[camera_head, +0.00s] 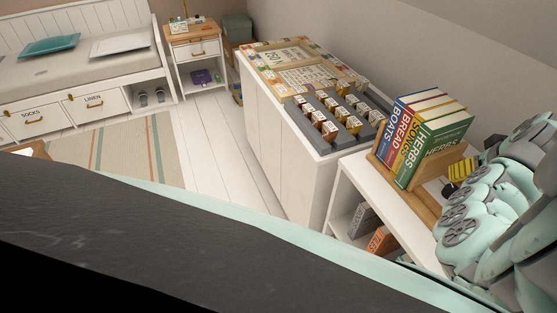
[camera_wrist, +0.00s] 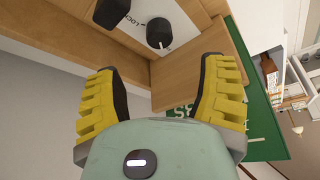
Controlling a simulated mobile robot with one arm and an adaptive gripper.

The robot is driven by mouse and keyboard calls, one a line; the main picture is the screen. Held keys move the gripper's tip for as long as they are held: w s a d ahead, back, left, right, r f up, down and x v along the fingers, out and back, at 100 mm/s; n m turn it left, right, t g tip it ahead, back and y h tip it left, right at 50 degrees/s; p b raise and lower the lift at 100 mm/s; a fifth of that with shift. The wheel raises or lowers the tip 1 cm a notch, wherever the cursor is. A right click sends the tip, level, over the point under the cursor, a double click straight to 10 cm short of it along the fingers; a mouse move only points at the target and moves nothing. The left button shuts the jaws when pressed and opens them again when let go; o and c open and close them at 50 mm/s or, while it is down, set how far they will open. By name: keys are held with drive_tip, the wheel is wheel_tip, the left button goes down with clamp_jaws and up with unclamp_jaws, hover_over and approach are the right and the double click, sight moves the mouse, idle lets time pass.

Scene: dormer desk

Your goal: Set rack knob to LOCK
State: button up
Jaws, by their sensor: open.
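The wooden rack (camera_head: 424,208) holds several upright books and stands on the white shelf unit at the right in the head view. In the wrist view, a dark round knob (camera_wrist: 158,33) with a pale pointer mark sits on a white plate (camera_wrist: 138,14) at the top; LOCK is printed on the plate to the knob's left. The pointer's exact setting is hard to tell. My gripper (camera_wrist: 165,84) has yellow ribbed fingers, spread open and empty, with the knob ahead and apart from them. In the head view my gripper (camera_head: 461,170) is partly hidden by my arm, beside the rack.
A second dark rounded part (camera_wrist: 112,12) sits at the plate's left end. A wooden panel (camera_wrist: 200,66) of the rack and a green book (camera_wrist: 258,125) are close to the right finger.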

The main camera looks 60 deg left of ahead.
sight(453, 189)
drive_tip(key=shift+p+x, duration=0.35)
drive_tip(key=shift+x, duration=4.35)
drive_tip(key=shift+f, duration=0.1)
drive_tip(key=shift+c, duration=0.2)
drive_tip(key=c, duration=1.1)
